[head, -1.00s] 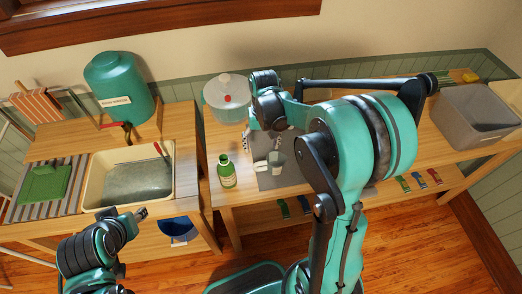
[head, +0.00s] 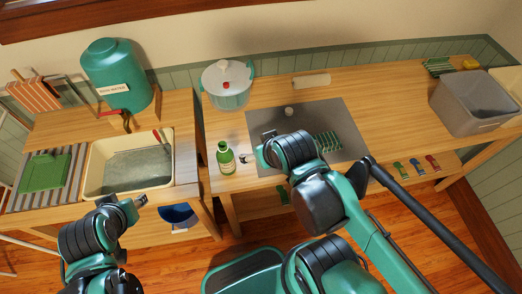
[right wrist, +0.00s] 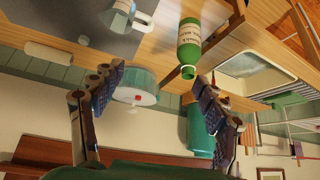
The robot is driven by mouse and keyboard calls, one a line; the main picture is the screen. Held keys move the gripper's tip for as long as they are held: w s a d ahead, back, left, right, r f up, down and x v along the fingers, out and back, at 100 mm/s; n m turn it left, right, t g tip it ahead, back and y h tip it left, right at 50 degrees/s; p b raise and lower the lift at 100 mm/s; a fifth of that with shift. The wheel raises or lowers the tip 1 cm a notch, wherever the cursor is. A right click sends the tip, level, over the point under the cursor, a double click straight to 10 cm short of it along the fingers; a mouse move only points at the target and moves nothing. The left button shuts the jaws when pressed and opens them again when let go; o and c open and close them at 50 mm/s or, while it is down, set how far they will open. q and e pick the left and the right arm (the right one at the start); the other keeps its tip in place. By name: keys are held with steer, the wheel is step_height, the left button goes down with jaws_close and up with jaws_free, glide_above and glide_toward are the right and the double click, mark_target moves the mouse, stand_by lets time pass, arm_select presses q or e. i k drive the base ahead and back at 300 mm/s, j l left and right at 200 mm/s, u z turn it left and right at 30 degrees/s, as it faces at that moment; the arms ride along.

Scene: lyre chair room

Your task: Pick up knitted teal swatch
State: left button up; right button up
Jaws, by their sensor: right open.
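I cannot pick out the knitted teal swatch with certainty. A flat green piece (head: 45,170) lies on the striped mat at the far left. A small ribbed green piece (head: 328,142) shows on the grey mat beyond my right arm, and another (head: 438,67) lies at the back right. My right gripper (head: 257,147) is open and empty, close to the green bottle (head: 226,158). In the right wrist view the fingers (right wrist: 160,80) are spread, with the bottle (right wrist: 190,45) beyond them. My left gripper (head: 137,203) is in front of the sink; its jaw opening is unclear.
A lidded pot (head: 227,88) stands behind the bottle. A clear pitcher (right wrist: 115,18) stands on the grey mat (head: 265,120). A teal water dispenser (head: 115,75) is behind the sink (head: 130,165). A grey bin (head: 470,110) stands at right. The counter right of the mat is clear.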

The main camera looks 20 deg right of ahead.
mark_target(327, 140)
steer(key=z, duration=1.65)
steer(key=i+l+z, duration=0.25)
steer(key=l, duration=0.15)
steer(key=i+l+z, duration=0.2)
steer(key=i+l, duration=0.1)
steer(key=l, duration=0.1)
